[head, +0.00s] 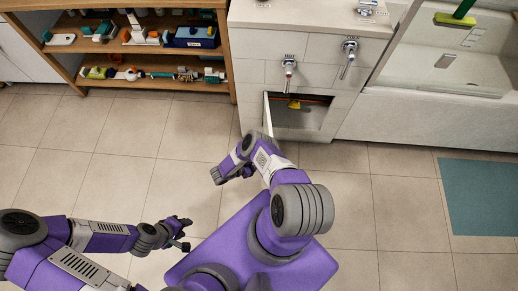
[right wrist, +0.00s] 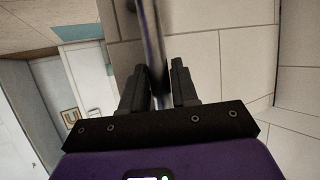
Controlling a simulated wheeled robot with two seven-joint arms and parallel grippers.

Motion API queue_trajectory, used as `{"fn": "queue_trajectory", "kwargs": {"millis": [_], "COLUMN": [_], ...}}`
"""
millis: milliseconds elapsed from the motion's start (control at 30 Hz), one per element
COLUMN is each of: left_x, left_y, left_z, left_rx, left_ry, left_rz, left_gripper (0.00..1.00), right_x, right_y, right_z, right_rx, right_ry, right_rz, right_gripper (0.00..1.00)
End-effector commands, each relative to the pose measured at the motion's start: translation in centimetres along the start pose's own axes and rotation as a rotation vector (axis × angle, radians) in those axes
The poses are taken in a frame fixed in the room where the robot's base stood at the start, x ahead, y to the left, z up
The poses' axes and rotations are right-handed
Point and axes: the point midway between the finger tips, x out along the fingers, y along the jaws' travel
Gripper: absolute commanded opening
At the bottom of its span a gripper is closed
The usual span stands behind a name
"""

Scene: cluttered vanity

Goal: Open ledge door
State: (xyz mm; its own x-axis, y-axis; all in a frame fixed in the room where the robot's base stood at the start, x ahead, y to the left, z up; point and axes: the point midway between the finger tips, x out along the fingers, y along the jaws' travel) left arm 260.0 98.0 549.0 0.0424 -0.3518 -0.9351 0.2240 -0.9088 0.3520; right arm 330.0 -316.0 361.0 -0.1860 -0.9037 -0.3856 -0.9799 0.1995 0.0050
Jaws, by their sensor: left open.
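The ledge door (head: 267,115) is a pale panel under the ledge, seen nearly edge-on, standing open at the left side of its opening (head: 300,118). My right arm reaches up to just below the door in the head view. In the right wrist view my right gripper (right wrist: 158,92) has its two dark fingers either side of a narrow shiny bar (right wrist: 151,35). I cannot tell whether they press on it or what it belongs to. My left gripper (head: 180,232) is open and empty over the floor, well away from the door.
Wooden shelves (head: 155,58) with small items stand left, a bathtub (head: 445,70) right. A teal mat (head: 488,197) lies on the tiled floor, otherwise mostly clear.

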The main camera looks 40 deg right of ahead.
Motion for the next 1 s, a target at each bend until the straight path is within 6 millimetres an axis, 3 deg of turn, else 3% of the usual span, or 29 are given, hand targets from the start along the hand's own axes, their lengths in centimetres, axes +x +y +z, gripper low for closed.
{"fn": "queue_trajectory", "kwargs": {"millis": [33, 133, 400, 800, 1000], "left_x": [0.0, 0.0, -0.1, -1.4, -1.5], "left_y": [0.0, 0.0, 0.0, 0.5, 0.6], "left_z": [0.0, 0.0, 0.0, 0.1, 0.1], "left_rx": [0.0, 0.0, 0.0, 0.0, 0.0], "left_ry": [0.0, 0.0, 0.0, 0.0, 0.0], "left_rz": [0.0, 0.0, 0.0, 0.0, 0.0], "left_gripper": [0.43, 0.43, 0.43, 0.43, 0.43], "right_x": [0.3, 0.3, -0.2, -6.1, -7.3], "right_y": [-0.7, -0.6, -0.4, -0.5, -0.5], "right_z": [-0.4, -0.4, -0.2, -0.3, -0.3], "right_rx": [0.014, 0.012, 0.007, 0.01, 0.01], "right_ry": [0.007, 0.007, 0.005, 0.006, 0.006], "right_rz": [-0.011, -0.01, -0.008, -0.01, -0.008], "right_gripper": [0.34, 0.47, 0.47, 0.47, 0.47]}}
